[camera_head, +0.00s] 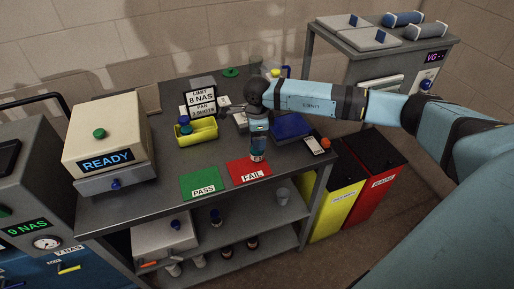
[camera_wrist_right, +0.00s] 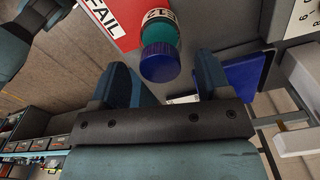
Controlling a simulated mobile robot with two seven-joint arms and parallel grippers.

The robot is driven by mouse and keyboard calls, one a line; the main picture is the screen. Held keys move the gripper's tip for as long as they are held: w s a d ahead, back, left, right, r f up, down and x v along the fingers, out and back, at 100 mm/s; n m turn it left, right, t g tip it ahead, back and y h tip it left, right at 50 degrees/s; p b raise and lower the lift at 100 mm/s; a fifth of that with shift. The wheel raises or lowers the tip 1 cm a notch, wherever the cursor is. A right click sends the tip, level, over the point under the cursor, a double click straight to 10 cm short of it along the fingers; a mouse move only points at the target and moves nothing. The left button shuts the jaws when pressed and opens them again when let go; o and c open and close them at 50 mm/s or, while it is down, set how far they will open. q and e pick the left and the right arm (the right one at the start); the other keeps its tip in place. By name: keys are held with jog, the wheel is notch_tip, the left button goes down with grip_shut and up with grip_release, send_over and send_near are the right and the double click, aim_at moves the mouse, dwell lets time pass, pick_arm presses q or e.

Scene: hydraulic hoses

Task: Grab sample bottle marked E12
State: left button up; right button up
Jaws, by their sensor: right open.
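The sample bottle (camera_head: 257,156) stands upright on the bench by the red FAIL mat (camera_head: 248,171). In the right wrist view it has a blue cap (camera_wrist_right: 160,63), a teal body and a white label (camera_wrist_right: 160,15) that seems to read E12, turned over in the picture. My right gripper (camera_head: 258,135) points down just above the bottle. Its two fingers are open, with the cap at the gap between their tips; I cannot tell whether they touch it. My left gripper is in neither view.
A yellow tray (camera_head: 205,131) with blue-capped items lies left of the gripper. A blue tray (camera_head: 290,126) and a phone-like device (camera_head: 316,145) lie to the right. A green PASS mat (camera_head: 203,182) is beside the red one. The READY machine (camera_head: 108,140) stands far left.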

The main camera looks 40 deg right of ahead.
notch_tip(320, 180, down, 2)
jog(key=c, duration=1)
